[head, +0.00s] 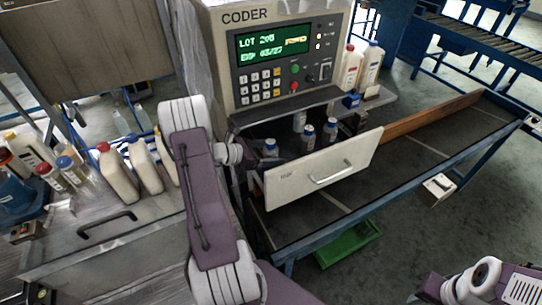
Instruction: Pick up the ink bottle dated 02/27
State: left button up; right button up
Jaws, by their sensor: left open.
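The open drawer (325,171) below the coder holds several small bottles with blue or grey caps. A paler bottle (300,121) is farther back. Their labels are too small to read, so I cannot tell which is dated 02/27. My left gripper (252,158) is at the drawer's left end, close to the left bottle. It is open, with its fingers dark and partly hidden. Only links of my right arm show at bottom right.
The coder (275,60) stands above the drawer; its screen shows a lot line and an EXP line. White bottles (370,65) stand right of it. Several jugs (117,172) and bottles crowd the left bench. A conveyor (420,150) runs right, and a green bin (348,243) is below.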

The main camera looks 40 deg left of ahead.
pick_arm(q)
jog(key=shift+s, duration=0.1)
jog(key=c, duration=1.4)
jog(key=shift+c, duration=0.2)
jog(key=shift+r, duration=0.15)
